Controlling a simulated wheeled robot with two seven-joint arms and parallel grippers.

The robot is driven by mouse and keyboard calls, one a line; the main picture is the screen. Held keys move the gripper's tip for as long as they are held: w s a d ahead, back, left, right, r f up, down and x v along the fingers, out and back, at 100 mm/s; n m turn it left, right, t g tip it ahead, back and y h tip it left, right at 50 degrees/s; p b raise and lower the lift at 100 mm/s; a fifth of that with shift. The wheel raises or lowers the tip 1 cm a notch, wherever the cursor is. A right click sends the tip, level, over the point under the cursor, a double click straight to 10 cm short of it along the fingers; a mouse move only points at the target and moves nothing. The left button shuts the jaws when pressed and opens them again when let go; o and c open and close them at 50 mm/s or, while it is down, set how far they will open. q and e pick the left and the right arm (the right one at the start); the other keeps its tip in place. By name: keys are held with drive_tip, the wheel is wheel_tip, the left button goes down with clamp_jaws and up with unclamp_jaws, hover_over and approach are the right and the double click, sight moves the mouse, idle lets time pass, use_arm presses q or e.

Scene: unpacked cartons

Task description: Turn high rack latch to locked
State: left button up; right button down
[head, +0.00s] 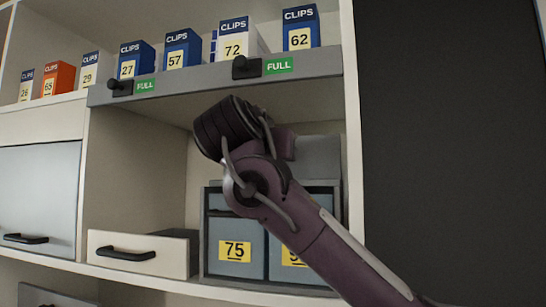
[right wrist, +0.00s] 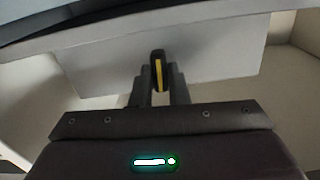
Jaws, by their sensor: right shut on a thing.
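A black latch handle with a yellow stripe (right wrist: 160,66) shows in the right wrist view, its stripe upright in the picture. It stands out in front of a pale grey panel (right wrist: 215,55). My right gripper (right wrist: 160,88) is shut on this handle, one finger on each side. In the head view my right arm reaches up from the lower right into the open bay under the upper shelf. Its dark wrist hides the fingers and the handle there. I cannot read any lock marking. My left gripper is not in view.
A grey shelf rail (head: 200,80) with black knobs and green FULL labels runs above my wrist, carrying several CLIPS boxes. Below are grey bins (head: 235,245) and a drawer (head: 135,254). The bay's left part is free. A dark panel (head: 450,130) stands right.

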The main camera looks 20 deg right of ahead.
drive_tip(key=m+b, duration=0.1)
drive_tip(key=b, duration=0.1)
drive_tip(key=m+b, duration=0.1)
drive_tip(key=m, duration=0.1)
drive_tip(key=shift+f+b, duration=0.25)
drive_tip(key=shift+b, duration=0.15)
drive_tip(key=m+b, duration=0.2)
drive_tip(key=m, duration=0.1)
drive_tip(key=m+b, duration=0.1)
drive_tip(key=m, duration=0.1)
drive_tip(key=shift+s+d+m+b, duration=0.1)
drive_tip(key=shift+m+b, duration=0.2)
drive_tip(key=shift+b, duration=0.05)
drive_tip(key=m+b, duration=0.1)
drive_tip(key=m, duration=0.2)
drive_tip(key=shift+m, duration=0.3)
drive_tip(key=m, duration=0.4)
drive_tip(key=shift+m+b, duration=0.3)
drive_tip(key=c, duration=1.4)
unclamp_jaws()
drive_tip(key=shift+d, duration=0.1)
